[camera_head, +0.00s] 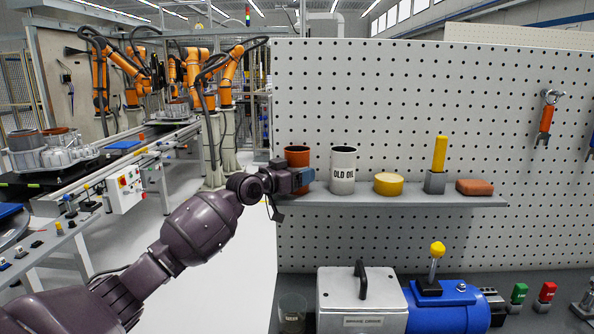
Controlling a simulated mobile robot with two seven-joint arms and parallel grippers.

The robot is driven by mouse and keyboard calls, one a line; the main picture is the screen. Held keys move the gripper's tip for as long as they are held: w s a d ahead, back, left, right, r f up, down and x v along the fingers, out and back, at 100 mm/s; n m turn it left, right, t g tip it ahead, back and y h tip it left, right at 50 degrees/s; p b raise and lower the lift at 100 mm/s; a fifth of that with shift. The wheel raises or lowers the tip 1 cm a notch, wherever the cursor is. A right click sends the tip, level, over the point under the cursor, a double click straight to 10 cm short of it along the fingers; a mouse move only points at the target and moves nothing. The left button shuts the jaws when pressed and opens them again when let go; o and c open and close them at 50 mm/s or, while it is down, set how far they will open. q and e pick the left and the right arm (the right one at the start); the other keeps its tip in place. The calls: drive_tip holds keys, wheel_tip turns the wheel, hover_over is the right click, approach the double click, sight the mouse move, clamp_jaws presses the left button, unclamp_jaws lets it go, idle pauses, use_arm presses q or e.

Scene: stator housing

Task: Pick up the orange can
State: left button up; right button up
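The orange can (297,153) stands upright at the left end of the grey shelf (420,200) on the pegboard. My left arm reaches in from the lower left, and my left gripper (296,179) is right at the can, in front of its lower part. The gripper hides much of the can's middle and bottom. I cannot tell whether the fingers are around the can, touching it or apart from it. My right gripper is out of view.
Further right are a yellow round tin (388,184), a yellow stick in a grey holder (439,157) and a reddish block (474,187). A grey box (361,298) and blue motor (447,307) sit below.

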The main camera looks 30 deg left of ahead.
use_arm(q)
drive_tip(key=c, duration=0.6)
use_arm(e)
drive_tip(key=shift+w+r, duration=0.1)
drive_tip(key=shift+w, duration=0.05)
use_arm(q)
drive_tip(key=shift+r, duration=0.15)
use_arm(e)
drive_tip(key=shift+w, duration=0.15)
use_arm(q)
drive_tip(key=shift+r, duration=0.25)
drive_tip(key=b+v, duration=0.1)
drive_tip(key=v, duration=1.7)
drive_tip(key=shift+b, duration=0.35)
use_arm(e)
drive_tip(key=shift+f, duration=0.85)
